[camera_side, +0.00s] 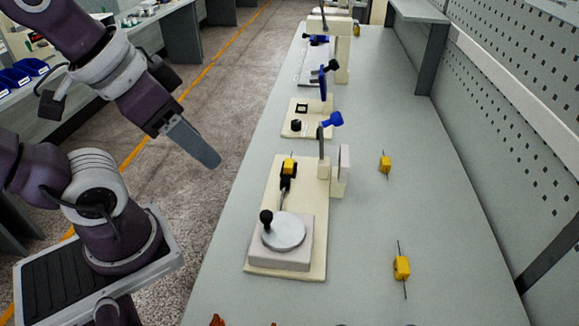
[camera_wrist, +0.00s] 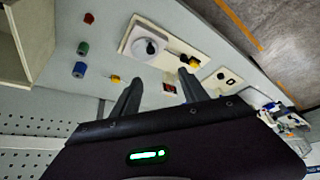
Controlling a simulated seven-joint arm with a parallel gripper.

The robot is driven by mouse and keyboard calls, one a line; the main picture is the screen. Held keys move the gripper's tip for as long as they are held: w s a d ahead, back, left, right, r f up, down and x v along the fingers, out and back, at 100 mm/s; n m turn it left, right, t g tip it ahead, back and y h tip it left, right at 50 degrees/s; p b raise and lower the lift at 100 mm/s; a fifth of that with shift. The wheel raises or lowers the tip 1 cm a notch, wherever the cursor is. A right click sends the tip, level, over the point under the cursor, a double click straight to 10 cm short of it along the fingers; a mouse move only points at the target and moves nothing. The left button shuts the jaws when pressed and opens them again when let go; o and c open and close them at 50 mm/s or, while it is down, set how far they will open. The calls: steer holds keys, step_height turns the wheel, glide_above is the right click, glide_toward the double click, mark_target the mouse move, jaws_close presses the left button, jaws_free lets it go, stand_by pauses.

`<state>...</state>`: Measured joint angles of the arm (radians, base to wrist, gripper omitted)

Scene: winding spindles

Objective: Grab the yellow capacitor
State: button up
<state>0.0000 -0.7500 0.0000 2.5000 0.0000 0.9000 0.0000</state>
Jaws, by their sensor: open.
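Several small yellow capacitors with thin wire leads are in the side view. One capacitor (camera_side: 401,267) lies on the table at the near right. Another capacitor (camera_side: 385,164) lies farther back, right of the nearest winding fixture. A yellow piece (camera_side: 289,167) sits on that fixture. In the wrist view one yellow capacitor (camera_wrist: 115,79) shows just left of the fingers. My gripper (camera_side: 214,163) is in the air left of the table's edge, apart from all the capacitors. In the wrist view my gripper (camera_wrist: 159,76) has its two fingers spread, with nothing held between them.
Red (camera_wrist: 89,18), green (camera_wrist: 83,48) and blue (camera_wrist: 79,69) parts show in the wrist view. A pegboard wall (camera_side: 520,60) bounds the right.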

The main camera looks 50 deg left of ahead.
steer(key=shift+o, duration=1.1)
